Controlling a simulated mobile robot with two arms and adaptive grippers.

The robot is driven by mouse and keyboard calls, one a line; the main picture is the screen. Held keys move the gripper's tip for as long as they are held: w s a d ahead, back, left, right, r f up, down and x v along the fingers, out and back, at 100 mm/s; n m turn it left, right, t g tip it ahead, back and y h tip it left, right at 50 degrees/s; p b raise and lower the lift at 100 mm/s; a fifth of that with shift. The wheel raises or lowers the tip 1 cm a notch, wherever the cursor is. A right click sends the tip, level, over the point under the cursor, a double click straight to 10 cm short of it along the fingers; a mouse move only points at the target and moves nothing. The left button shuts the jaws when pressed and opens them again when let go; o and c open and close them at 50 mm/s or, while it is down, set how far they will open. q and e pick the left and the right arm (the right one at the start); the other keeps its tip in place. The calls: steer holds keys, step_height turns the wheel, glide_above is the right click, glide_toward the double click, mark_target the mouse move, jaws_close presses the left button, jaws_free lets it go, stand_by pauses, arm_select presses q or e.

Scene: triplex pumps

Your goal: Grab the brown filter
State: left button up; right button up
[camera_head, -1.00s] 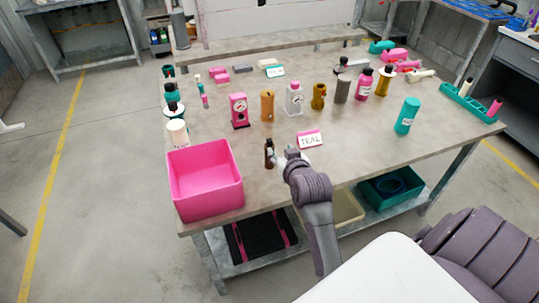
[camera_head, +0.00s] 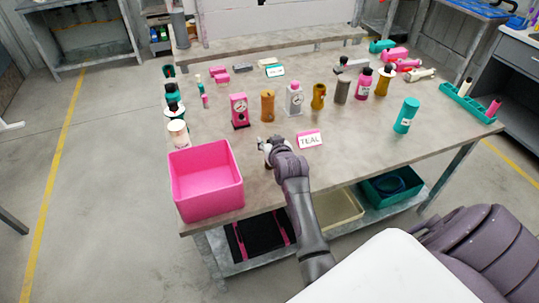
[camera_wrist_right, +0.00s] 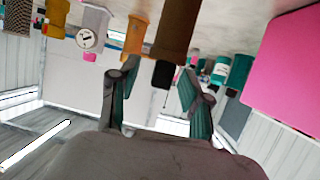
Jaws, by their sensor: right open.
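In the right wrist view, which is upside down, a dark brown cylinder (camera_wrist_right: 176,32) with a black cap stands close ahead, its cap lying in the picture between the fingers. My right gripper (camera_wrist_right: 156,82) is open and not closed on it. In the head view my right gripper (camera_head: 268,145) is over the front of the table and hides this dark brown cylinder. A lighter ochre-brown cylinder (camera_head: 268,106) stands farther back; it also shows in the wrist view (camera_wrist_right: 135,36). My left gripper is not in view.
A pink bin (camera_head: 206,200) stands left of my right gripper on the table (camera_head: 370,146). Pink (camera_head: 239,111) and white (camera_head: 294,99) gauge units flank the ochre cylinder. A teal bottle (camera_head: 405,116) stands farther right.

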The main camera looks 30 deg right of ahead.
jaws_close()
stand_by(0.3)
